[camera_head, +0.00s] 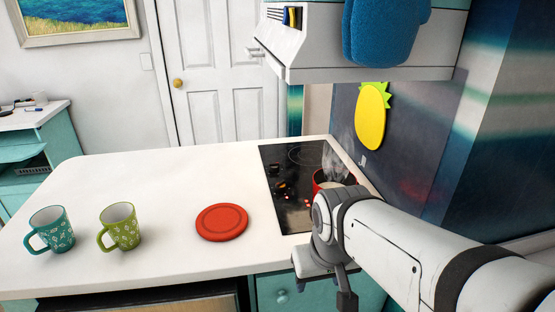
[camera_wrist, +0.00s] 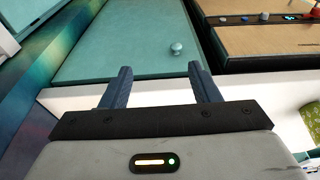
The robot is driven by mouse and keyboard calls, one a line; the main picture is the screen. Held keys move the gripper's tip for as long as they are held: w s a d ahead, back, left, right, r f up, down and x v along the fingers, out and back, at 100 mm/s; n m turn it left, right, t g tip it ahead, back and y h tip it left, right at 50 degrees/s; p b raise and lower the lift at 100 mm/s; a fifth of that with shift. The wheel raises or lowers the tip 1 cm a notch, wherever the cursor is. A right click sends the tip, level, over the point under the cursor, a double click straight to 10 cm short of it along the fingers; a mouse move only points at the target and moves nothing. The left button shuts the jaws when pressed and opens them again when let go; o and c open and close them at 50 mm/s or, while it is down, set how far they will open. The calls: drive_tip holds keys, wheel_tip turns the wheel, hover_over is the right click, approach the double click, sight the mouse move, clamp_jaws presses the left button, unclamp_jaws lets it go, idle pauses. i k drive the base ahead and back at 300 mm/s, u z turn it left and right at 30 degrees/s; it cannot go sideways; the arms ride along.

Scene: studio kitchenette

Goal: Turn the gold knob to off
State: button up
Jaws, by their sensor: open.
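My gripper (camera_wrist: 160,72) is open and empty in the wrist view, its two dark fingers apart in front of a teal drawer front (camera_wrist: 120,45) with a round teal knob (camera_wrist: 176,48). The oven's dark control strip (camera_wrist: 225,20) shows at the upper right, beside the gripper, with small knobs (camera_wrist: 263,16) and a lit blue display. I cannot tell a gold knob among them. In the head view, my gripper (camera_head: 335,288) hangs at the counter's front edge, partly hidden by my arm. A gold doorknob (camera_head: 177,82) is on the white door behind.
The white counter (camera_head: 160,185) holds a teal mug (camera_head: 52,230), a green mug (camera_head: 121,228) and a red disc (camera_head: 222,222). A red pot (camera_head: 320,181) steams on the black cooktop (camera_head: 272,160), mostly behind my arm. The range hood (camera_head: 350,74) overhangs it.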

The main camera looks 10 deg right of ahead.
sight(280, 187)
drive_tip(key=z, duration=2.4)
drive_tip(key=k, duration=0.75)
drive_tip(key=u, duration=2.35)
drive_tip(key=i, duration=0.5)
drive_tip(key=z, duration=0.05)
